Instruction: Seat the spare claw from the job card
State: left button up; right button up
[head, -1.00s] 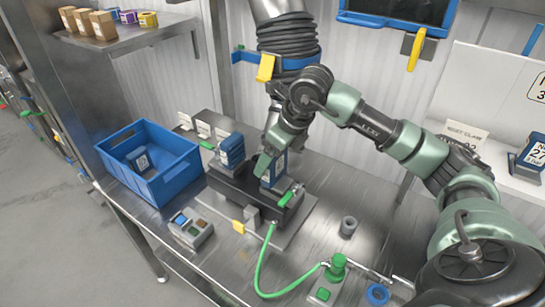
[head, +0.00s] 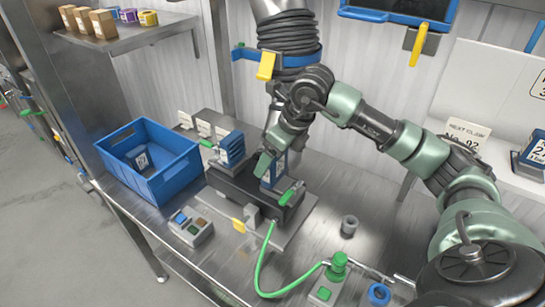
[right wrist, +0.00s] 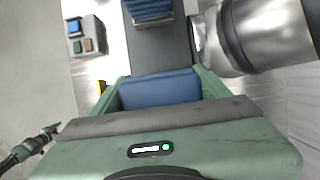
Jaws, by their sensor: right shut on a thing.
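My right gripper (head: 268,164) points down over the dark dock (head: 235,188) on the bench. It is shut on a blue claw (head: 272,178) with a pale label. The claw stands upright at the dock's right part; I cannot tell whether it is fully seated. In the right wrist view the blue claw (right wrist: 158,88) shows between the green fingers. Another blue ribbed claw (head: 232,146) stands at the dock's left end. A job card (head: 468,135) reading "NEXT CLAW No. 92" stands on the right shelf. My left gripper is not in view.
A blue crate (head: 180,178) with a labelled piece inside stands left of the dock. A button box (head: 190,227) sits in front. A green hose (head: 262,268) runs from the dock to a green valve (head: 338,265). A grey cylinder (head: 349,226) stands right. Another labelled claw is on the right shelf.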

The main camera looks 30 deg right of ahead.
jog(key=shift+f+b, duration=0.1)
jog(key=shift+b, duration=0.2)
dwell(0.4)
jog(key=o, duration=2)
jog(key=shift+c, duration=0.2)
jog(key=shift+o, duration=0.8)
jog(key=shift+f, duration=0.1)
jog(key=shift+r+p, duration=3)
jog(key=shift+r, duration=1.6)
jog(key=shift+a+f, duration=0.1)
